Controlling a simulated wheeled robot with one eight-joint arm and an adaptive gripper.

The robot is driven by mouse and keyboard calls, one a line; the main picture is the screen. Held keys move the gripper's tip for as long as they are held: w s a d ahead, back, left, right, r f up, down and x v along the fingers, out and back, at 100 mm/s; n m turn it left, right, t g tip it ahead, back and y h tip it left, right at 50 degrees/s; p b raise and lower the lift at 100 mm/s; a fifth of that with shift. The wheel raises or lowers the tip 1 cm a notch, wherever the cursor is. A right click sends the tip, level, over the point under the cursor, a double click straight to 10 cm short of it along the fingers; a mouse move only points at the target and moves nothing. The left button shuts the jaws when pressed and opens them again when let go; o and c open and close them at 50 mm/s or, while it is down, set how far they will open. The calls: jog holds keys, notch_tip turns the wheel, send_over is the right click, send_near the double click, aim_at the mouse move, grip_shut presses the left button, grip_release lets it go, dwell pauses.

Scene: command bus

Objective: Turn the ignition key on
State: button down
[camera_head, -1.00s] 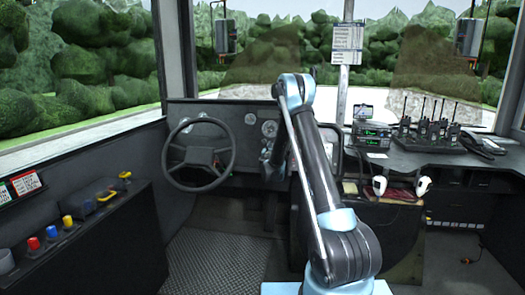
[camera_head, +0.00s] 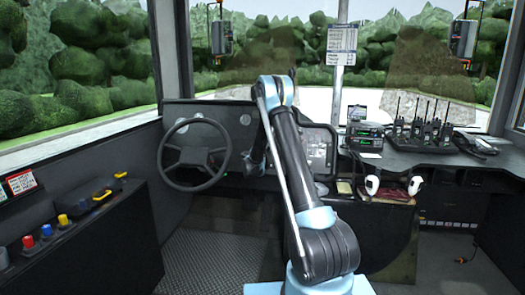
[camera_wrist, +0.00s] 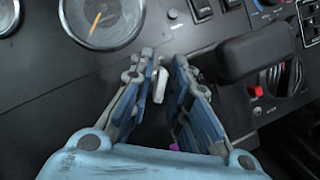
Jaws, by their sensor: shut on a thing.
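My gripper (camera_wrist: 166,75) is at the dashboard, its two blue-grey fingers close together. A small pale grey piece, which looks like the ignition key (camera_wrist: 160,86), shows between the fingers. Its lock and the rest of it are hidden by the fingers, so I cannot tell how far it is turned. In the head view the end of my arm (camera_head: 251,163) is at the dashboard just right of the steering wheel; the key is too small to make out there.
A round gauge (camera_wrist: 102,18) is up left in the wrist view. A dark blocky handle (camera_wrist: 258,52) juts out close to the right of the fingers, with a red button (camera_wrist: 257,92) below it. The steering wheel (camera_head: 164,157) stands left of my arm. Radios (camera_head: 365,141) sit on the right-hand desk.

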dwell(0.6)
jog(key=c, duration=1.8)
grip_release()
jog(key=shift+a+f, duration=0.1)
jog(key=v, duration=1.2)
jog(key=shift+w, duration=0.1)
